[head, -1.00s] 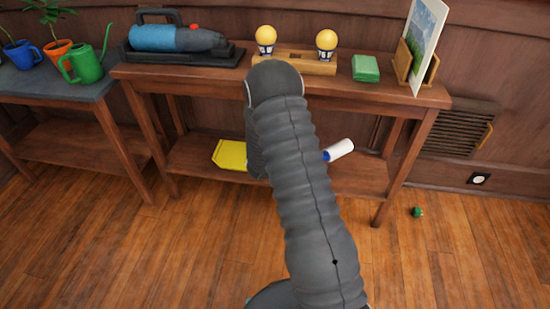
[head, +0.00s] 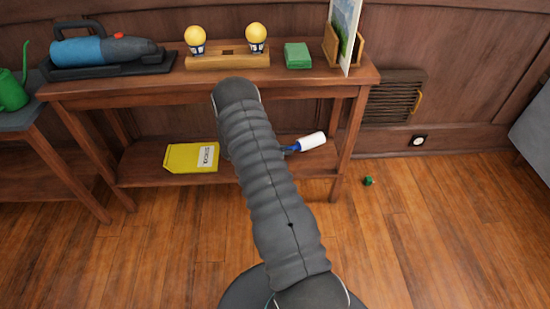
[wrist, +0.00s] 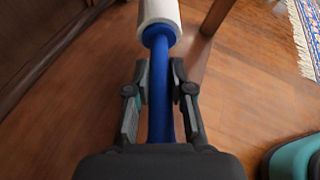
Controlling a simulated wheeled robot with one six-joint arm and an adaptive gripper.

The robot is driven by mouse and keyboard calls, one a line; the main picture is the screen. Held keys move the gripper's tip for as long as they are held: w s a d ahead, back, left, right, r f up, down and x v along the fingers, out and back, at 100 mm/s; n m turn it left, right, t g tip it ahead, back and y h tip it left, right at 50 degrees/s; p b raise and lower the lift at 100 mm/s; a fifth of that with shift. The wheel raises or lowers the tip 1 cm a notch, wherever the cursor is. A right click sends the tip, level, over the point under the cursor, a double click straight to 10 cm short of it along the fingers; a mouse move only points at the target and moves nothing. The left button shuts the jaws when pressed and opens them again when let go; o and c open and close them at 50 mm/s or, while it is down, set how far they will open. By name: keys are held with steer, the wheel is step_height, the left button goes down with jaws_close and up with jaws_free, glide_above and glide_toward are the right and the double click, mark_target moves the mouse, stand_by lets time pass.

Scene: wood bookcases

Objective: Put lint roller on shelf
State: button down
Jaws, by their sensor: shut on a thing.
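The lint roller has a white roll (head: 313,141) and a blue handle; it shows to the right of my arm in the head view, in front of the wooden shelf unit. In the wrist view my gripper (wrist: 159,90) is shut on the blue handle (wrist: 161,105), with the white roll (wrist: 159,14) pointing away. My arm hides the gripper in the head view. The shelf unit has a top shelf (head: 340,78) and a lower shelf (head: 140,178). I cannot tell whether the roller touches the lower shelf.
On the top stand a blue vacuum (head: 85,51), a wooden holder with two yellow bulbs (head: 228,61), a green stack (head: 298,56) and a picture (head: 345,30) in a rack. A yellow packet (head: 190,158) lies on the lower shelf. A small green object (head: 368,181) lies on the floor.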

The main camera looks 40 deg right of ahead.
steer(key=shift+w+a+f, duration=0.95)
steer(key=shift+w+f, duration=0.05)
steer(key=shift+w, duration=0.2)
steer(key=shift+f, duration=1.85)
steer(key=shift+f, duration=0.15)
steer(key=c, duration=1)
jaws_free()
